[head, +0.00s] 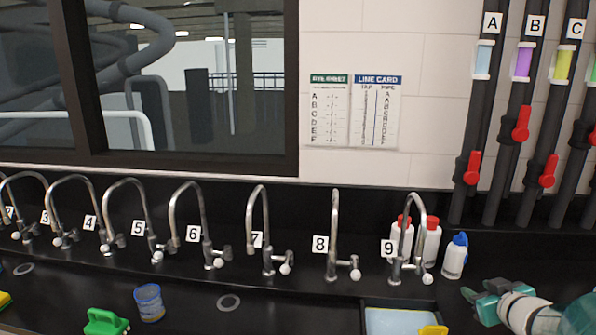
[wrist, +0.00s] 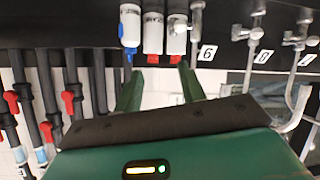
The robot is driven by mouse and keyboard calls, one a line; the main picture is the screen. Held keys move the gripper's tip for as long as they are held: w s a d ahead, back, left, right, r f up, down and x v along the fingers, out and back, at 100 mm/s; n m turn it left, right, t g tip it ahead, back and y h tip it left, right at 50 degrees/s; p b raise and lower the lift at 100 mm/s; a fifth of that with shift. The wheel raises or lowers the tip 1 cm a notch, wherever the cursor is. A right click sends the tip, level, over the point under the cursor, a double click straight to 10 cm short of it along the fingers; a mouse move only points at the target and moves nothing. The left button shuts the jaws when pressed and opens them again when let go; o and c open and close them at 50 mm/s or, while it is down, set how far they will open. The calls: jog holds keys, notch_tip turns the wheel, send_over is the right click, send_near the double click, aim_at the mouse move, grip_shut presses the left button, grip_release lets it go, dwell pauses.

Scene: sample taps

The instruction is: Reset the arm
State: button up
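My gripper (head: 484,300) is at the bottom right of the head view, above the dark counter and right of the tray. In the wrist view, which is upside down, its two green fingers stand wide apart with nothing between them (wrist: 160,84). Beyond the fingertips are a white bottle with a blue cap (wrist: 130,27) and two white bottles with red caps (wrist: 153,30). The fingers look clear of them. The same blue-capped bottle stands left of and behind my gripper in the head view (head: 454,258).
Numbered taps (head: 334,235) line the back of the counter. Pipes with red valve handles (head: 521,124) rise at the right. A tray (head: 400,320) with a yellow item lies at the front. A blue mesh cup (head: 149,302) and green object (head: 106,322) stand at the left.

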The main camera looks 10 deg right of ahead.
jog(key=a+r+m+g+h, duration=0.25)
jog(key=a+r, duration=0.35)
jog(key=a, duration=0.6)
jog(key=s+a+f+g+y, duration=0.1)
jog(key=s+a, duration=0.3)
jog(key=a, duration=0.3)
jog(key=s+a+f+n+g+y, duration=0.1)
jog(key=s+a+g+y, duration=0.1)
jog(key=s+a, duration=0.2)
jog(key=s+a+f+n+g+y, duration=0.1)
jog(key=s+a, duration=0.3)
jog(key=a, duration=0.6)
jog(key=shift+s+a+f+g+y, duration=0.25)
jog(key=shift+s+f+g+y, duration=0.15)
jog(key=shift+y, duration=0.25)
jog(key=shift+d, duration=0.2)
